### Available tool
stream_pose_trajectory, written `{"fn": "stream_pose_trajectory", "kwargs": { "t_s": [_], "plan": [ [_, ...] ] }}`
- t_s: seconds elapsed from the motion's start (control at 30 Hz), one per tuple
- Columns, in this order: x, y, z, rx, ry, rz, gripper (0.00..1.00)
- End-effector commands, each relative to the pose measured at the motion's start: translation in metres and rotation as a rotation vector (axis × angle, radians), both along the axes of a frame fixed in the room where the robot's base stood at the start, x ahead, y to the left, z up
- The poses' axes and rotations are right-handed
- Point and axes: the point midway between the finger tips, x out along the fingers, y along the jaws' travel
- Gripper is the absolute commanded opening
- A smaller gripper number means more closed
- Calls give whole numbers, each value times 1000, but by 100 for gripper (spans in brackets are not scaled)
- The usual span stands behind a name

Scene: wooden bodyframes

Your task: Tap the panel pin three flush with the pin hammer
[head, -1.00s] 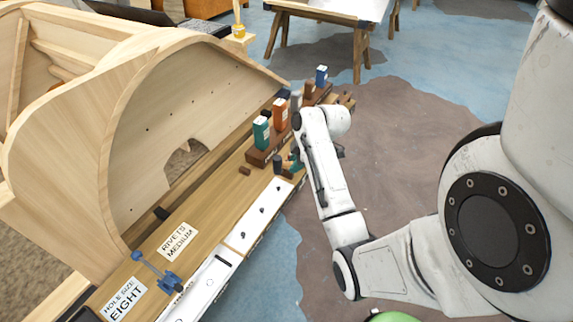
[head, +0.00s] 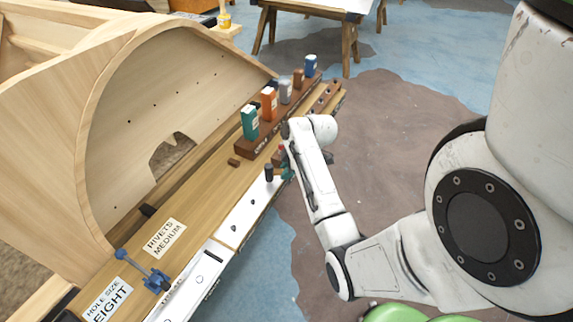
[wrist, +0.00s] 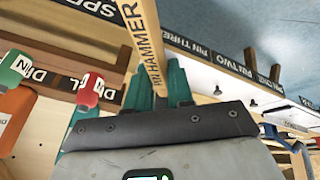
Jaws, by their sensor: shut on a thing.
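My gripper (wrist: 158,92) is shut on the wooden handle of the pin hammer (wrist: 146,40), which is lettered PIN HAMMER. A dark block, apparently the hammer head (head: 269,173), stands over the far end of the white strip (head: 243,215). Two small dark pins (head: 251,202) (head: 233,228) show nearer on that strip. Panel pin three is not visible, apparently hidden under or behind the head; contact cannot be told. The wrist view shows the PIN THREE label (wrist: 186,44) beside the handle.
A brown rack holds several coloured boxes, including a green one (head: 249,123), beyond the strip. A curved wooden frame (head: 120,120) stands along the left. A blue tool (head: 146,272) lies at the near end. Open floor lies to the right.

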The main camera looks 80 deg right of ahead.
Motion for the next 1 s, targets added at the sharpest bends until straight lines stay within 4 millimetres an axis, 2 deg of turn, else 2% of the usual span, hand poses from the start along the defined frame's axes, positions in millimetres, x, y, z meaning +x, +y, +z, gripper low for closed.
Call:
{"fn": "stream_pose_trajectory", "kwargs": {
  "t_s": [0.27, 0.6, 1.0],
  "plan": [
    [1, -1, 14, -5, -3, 0, 0],
    [1, -1, 57, -4, -3, -1, 0],
    [1, -1, 56, -5, -3, 0, 0]
  ]
}}
